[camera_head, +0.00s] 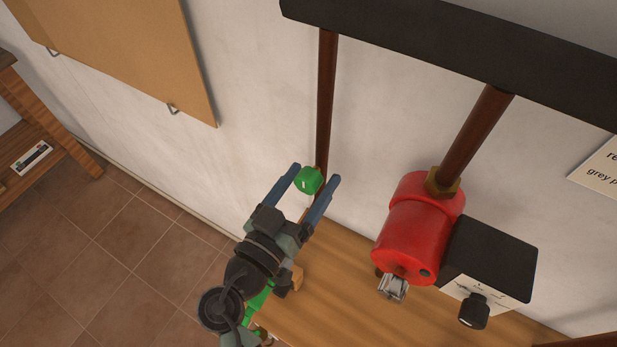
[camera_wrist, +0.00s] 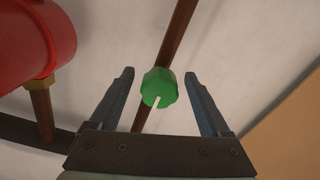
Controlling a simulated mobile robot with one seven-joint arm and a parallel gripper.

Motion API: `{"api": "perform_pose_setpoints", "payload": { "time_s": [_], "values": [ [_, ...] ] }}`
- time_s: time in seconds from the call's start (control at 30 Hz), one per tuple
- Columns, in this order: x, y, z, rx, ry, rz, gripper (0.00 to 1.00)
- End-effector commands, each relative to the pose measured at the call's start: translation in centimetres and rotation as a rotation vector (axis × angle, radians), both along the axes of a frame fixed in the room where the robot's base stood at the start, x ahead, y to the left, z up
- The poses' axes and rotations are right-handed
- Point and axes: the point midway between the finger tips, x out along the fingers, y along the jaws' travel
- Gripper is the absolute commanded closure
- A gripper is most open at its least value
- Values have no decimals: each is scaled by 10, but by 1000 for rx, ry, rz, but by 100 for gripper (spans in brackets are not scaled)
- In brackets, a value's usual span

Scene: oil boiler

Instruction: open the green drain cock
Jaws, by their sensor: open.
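The green drain cock (camera_head: 308,180) is a small round knob with a white mark, on a thin brown vertical pipe (camera_head: 326,95) by the wall. My gripper (camera_head: 316,174) is open, its two blue fingers on either side of the knob. In the wrist view the green drain cock (camera_wrist: 159,87) sits between the spread fingers of my gripper (camera_wrist: 160,78), with a visible gap on each side. Its white mark points down toward the palm, slightly left. The knob is not gripped. Part of the pipe is hidden behind the knob.
A red cylinder (camera_head: 418,230) with a brass fitting stands to the right of the knob. A black box with a dial (camera_head: 490,262) is next to it. A dark beam (camera_head: 450,45) runs above. A wooden surface (camera_head: 345,295) lies below. A brown board (camera_head: 130,50) hangs at left.

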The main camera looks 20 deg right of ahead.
Motion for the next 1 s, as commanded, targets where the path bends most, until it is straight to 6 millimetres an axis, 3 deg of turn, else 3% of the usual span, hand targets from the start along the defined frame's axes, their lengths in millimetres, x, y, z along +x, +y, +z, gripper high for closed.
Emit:
{"api": "perform_pose_setpoints", "payload": {
  "time_s": [0.03,0.4,0.5,1.0],
  "values": [
    [0,0,0,0,0,0,19],
    [0,0,0,-1,1,0,86],
    [0,0,0,-1,1,0,100],
    [-1,0,-1,-86,109,0,100]
  ]
}}
